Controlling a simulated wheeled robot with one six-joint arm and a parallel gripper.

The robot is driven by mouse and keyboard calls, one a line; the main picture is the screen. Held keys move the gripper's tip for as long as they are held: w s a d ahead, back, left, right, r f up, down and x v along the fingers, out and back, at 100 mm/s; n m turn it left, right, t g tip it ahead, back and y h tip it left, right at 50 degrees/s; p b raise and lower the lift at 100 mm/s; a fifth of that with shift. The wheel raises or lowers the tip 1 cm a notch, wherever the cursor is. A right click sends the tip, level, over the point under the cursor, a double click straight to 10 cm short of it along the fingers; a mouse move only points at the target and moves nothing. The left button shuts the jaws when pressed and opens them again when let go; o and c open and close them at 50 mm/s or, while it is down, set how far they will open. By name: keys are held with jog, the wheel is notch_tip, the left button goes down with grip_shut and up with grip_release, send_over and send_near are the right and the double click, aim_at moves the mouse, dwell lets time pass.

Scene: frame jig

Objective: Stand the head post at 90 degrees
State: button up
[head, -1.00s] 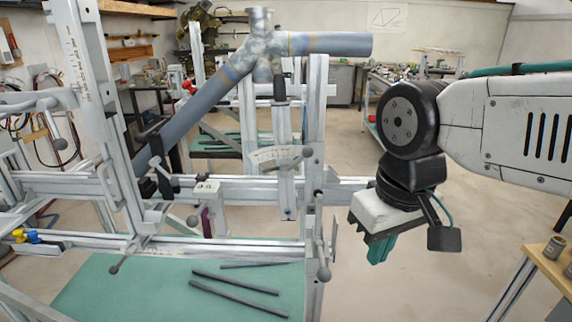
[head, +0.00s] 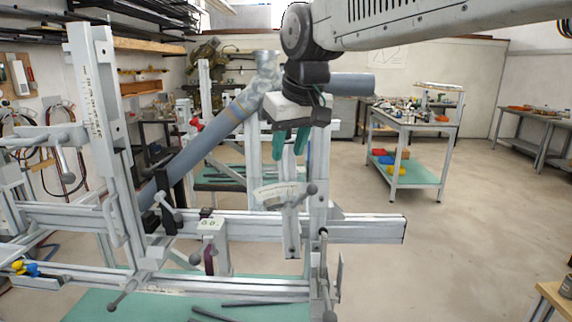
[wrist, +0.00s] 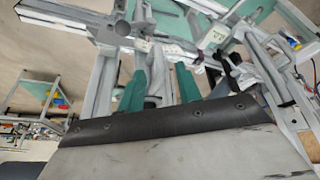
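The head post (head: 292,232) is a grey upright bar in the middle of the jig, with a pale curved angle scale (head: 276,194) and a ball-ended lever (head: 308,190) on it. It looks close to upright; the scale is too small to read. Its upper part is hidden behind my gripper (head: 291,142). My gripper points down in front of the post's top. Its two green fingers stand apart in the wrist view (wrist: 158,82), with grey metal showing between them. I cannot tell whether they touch the post.
A blue-grey tube (head: 205,135) slopes up from lower left to a lug (head: 266,66). A tall ruled post (head: 92,90) stands at left. A horizontal rail (head: 365,228) runs right. Dark rods (head: 265,304) lie on the green shelf below.

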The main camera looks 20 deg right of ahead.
aim_at(287, 159)
jog(key=x, duration=0.4)
jog(key=shift+w+f, duration=0.1)
jog(key=shift+f, duration=0.3)
jog(key=shift+c, duration=0.3)
